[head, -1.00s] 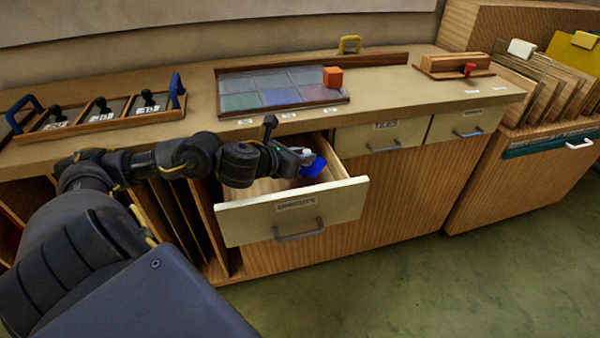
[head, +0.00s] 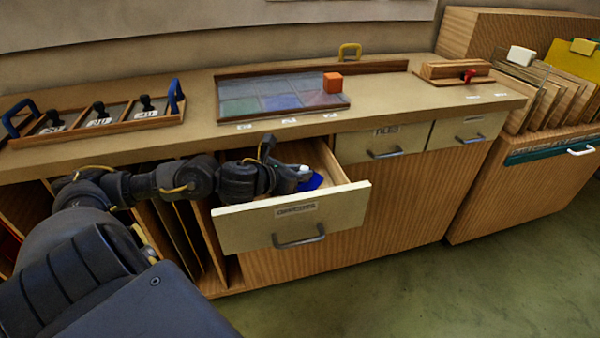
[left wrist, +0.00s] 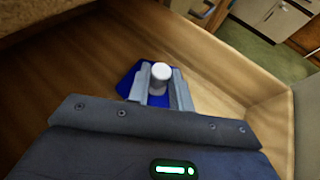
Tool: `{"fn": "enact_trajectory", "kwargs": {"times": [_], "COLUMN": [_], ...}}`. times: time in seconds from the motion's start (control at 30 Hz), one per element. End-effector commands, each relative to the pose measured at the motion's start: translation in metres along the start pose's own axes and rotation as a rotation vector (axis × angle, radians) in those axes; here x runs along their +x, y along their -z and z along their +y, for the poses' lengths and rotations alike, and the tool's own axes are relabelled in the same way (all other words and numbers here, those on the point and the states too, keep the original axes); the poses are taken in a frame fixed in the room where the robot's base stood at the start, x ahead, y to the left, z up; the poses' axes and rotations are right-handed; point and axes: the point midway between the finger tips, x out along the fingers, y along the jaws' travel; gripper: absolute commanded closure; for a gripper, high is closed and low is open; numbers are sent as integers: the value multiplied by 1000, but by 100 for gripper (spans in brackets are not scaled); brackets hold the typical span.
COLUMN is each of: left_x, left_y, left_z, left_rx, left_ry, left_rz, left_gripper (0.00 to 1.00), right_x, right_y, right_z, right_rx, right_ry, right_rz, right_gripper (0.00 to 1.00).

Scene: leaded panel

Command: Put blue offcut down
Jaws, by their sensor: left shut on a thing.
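The blue offcut (head: 311,183) is a small flat blue piece at the tip of my left gripper (head: 302,177), inside the open drawer (head: 290,222) with a label on its front. In the left wrist view the blue offcut (left wrist: 127,82) shows beside and beyond the fingers of my left gripper (left wrist: 160,88), low over the wooden drawer floor. The gripper is shut on the offcut, with a white round knob-like part between the fingers. I cannot tell whether the offcut touches the drawer floor. My right gripper is not in view.
A tray of black-handled tools (head: 98,118) stands at left. A wooden block with a red knob (head: 455,72) stands at right. The drawer's right part is empty.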

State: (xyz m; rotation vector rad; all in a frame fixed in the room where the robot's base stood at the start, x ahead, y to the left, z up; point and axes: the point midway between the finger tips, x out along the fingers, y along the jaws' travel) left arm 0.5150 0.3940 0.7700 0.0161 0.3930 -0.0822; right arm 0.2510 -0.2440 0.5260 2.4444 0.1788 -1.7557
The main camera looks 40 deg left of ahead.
Motion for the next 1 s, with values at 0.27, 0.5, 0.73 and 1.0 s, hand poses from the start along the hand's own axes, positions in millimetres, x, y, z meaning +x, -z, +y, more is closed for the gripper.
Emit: {"fn": "enact_trajectory", "kwargs": {"times": [0.27, 0.5, 0.73, 1.0], "left_x": [0, 0, -1, -33], "left_y": [1, 1, -2, 4], "left_z": [0, 0, 0, 3], "left_rx": [0, 0, 0, 4], "left_ry": [0, 0, 0, -6], "left_rz": [0, 0, 0, 7], "left_gripper": [64, 57, 57, 57], "right_x": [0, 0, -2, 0], "right_y": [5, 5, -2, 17], "right_z": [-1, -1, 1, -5], "right_rx": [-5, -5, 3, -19], "right_ry": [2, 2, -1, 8], "right_rz": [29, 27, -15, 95], "right_gripper": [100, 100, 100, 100]}}
